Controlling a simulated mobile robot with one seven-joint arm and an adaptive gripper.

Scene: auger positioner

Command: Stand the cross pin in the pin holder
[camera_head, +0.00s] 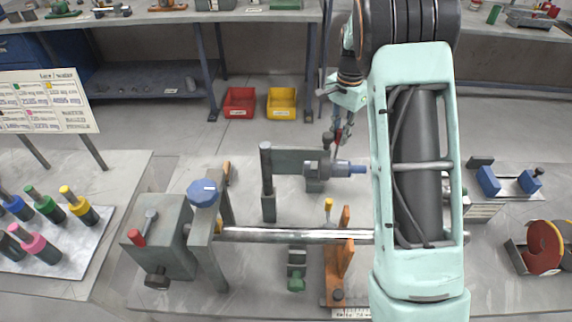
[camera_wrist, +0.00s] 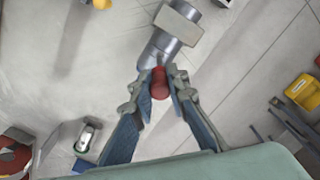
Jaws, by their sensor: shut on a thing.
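My gripper (camera_wrist: 161,77) is shut on a small red piece, which I take to be the cross pin (camera_wrist: 160,84). Its red end shows between the two fingers in the wrist view; the rest of it is hidden. In the head view my gripper (camera_head: 338,138) hangs behind my forearm, small, above the far side of the bench fixture. Below it lies a grey cylinder with a blue end (camera_head: 345,169). I cannot tell for sure which part is the pin holder.
A long metal rod (camera_head: 290,235) runs from the grey clamp block (camera_head: 165,238) towards my forearm. A grey upright post (camera_head: 267,180) and an orange bracket (camera_head: 338,262) stand beside it. Coloured handles stand on a left tray (camera_head: 85,254). Red (camera_head: 240,103) and yellow (camera_head: 282,103) bins sit behind.

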